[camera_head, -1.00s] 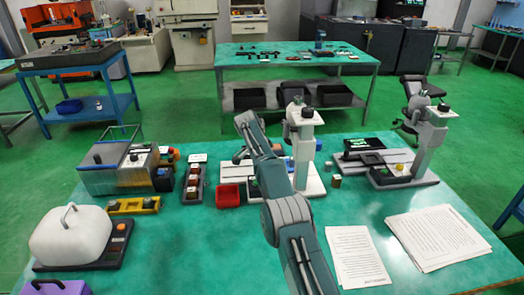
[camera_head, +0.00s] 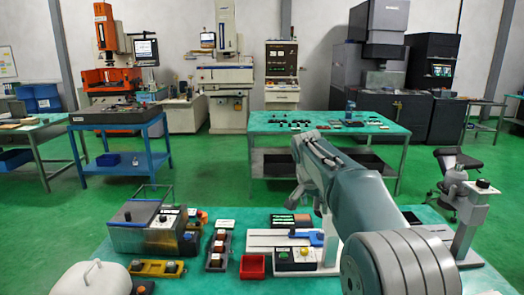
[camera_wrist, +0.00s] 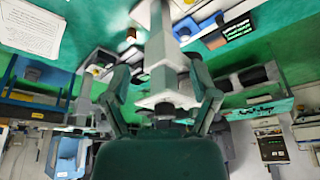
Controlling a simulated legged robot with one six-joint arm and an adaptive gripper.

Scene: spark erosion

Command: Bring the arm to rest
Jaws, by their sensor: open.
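My arm rises from the lower right of the head view, its forearm bent up and reaching left over the green bench (camera_head: 205,284). My gripper (camera_wrist: 157,80) shows in the wrist view with its two dark fingers spread apart and nothing held between them. A pale grey instrument column (camera_wrist: 163,50) shows beyond the fingers, in line with the gap; the frame does not show contact. In the head view the fingers cannot be made out clearly near the far end of the arm.
A white jug-like container (camera_head: 92,278) stands front left. Another green table (camera_head: 270,122) is behind, across open floor.

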